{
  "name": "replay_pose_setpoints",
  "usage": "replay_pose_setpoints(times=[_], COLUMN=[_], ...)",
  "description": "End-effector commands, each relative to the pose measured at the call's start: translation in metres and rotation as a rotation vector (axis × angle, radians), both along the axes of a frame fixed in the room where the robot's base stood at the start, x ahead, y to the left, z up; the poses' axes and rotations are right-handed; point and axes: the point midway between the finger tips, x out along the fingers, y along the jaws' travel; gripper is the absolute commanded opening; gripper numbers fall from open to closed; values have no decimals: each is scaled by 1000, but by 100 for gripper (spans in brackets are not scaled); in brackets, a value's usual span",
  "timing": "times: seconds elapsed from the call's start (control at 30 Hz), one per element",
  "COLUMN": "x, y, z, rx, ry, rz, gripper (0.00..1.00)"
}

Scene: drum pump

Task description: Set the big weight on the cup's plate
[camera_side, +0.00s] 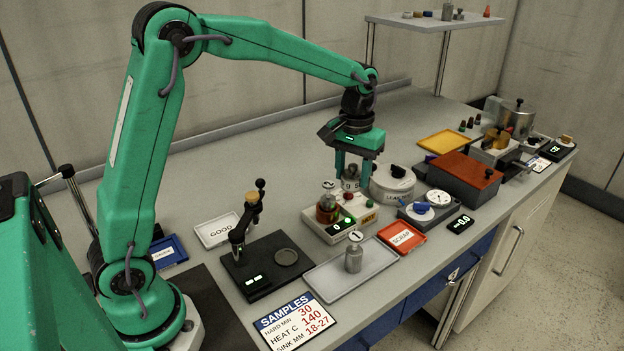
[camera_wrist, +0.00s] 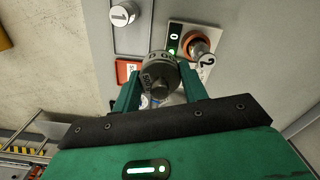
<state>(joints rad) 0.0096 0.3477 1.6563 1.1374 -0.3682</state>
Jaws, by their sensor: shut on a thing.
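My gripper (camera_side: 355,177) is shut on a dark grey cylindrical weight (camera_side: 350,184), holding it in the air behind the heater unit. In the wrist view, the weight (camera_wrist: 160,76) sits between the two green fingers, with partly readable digits on its side. A cup with amber contents (camera_side: 327,213) stands on the pale heater unit (camera_side: 316,228); a piece marked 2 (camera_wrist: 206,59) shows over it in the wrist view. I cannot tell for sure which surface is the cup's plate. A round dark plate (camera_side: 286,257) lies on the black stand base (camera_side: 262,281).
A grey piece marked 1 (camera_side: 353,260) stands on the pale tray (camera_side: 326,285). The orange SCRAP tray (camera_side: 402,237) is right of it. The bench behind the GOOD tray (camera_side: 216,231) is clear.

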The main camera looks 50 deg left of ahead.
Motion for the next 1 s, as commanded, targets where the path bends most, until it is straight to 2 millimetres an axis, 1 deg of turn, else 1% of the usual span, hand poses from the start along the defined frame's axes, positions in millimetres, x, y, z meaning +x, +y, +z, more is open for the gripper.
replay_pose_setpoints(times=[0.03, 0.1, 0.2, 0.33, 0.4, 0.53, 0.77, 1.0], x=[2, 3, 3, 2, 2, 1, 1, 1], y=[16, 33, 53, 71, 76, 80, 80, 79], z=[3, 6, 9, 12, 13, 14, 12, 2], rx=[0, 0, 0, 0, 0, 0, 1, 0], ry=[-2, -3, -3, -2, -3, -3, -2, -1], rz=[33, 69, 111, 147, 158, 166, 166, 165], gripper=[4, 4, 4, 4, 4, 4, 4, 4])
